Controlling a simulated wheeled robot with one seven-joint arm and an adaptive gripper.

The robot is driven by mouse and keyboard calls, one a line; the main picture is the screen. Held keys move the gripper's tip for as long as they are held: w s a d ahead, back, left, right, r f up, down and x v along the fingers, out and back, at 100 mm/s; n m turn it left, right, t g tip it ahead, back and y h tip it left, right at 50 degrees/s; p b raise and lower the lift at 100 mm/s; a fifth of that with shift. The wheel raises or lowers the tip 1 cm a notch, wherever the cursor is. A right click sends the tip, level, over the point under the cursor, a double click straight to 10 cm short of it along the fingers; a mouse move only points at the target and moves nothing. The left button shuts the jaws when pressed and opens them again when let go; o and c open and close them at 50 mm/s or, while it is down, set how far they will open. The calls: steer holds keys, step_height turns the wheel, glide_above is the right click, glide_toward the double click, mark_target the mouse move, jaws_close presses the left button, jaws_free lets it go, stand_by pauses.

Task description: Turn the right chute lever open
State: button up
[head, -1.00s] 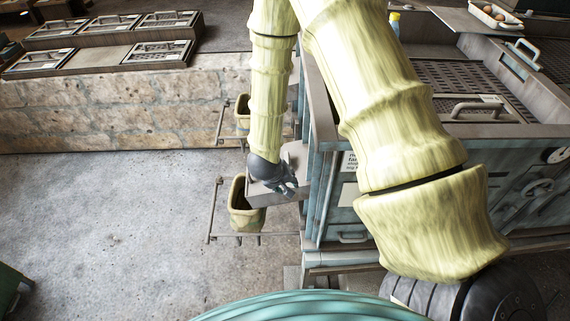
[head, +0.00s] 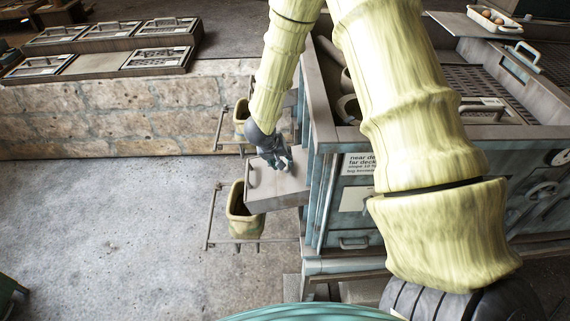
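A grey chute box (head: 284,191) sticks out from the left side of the teal machine. A small curved handle (head: 253,178), possibly the lever, is on its left end. My gripper (head: 284,160) hangs over the far part of the box, to the right of the handle and apart from it. Its dark fingers are too small to tell if they are open or shut, and nothing shows in them. A tan bin (head: 243,222) hangs on a rail frame below the box's left end. A second bin (head: 241,112) is farther back, partly hidden by my arm.
The teal machine (head: 325,215) with a printed label (head: 358,164) stands right of the chute, partly behind my arm. A low stone wall (head: 90,115) with panelled tops runs at the back left.

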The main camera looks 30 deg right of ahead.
steer(key=shift+x, duration=2.55)
jaws_close()
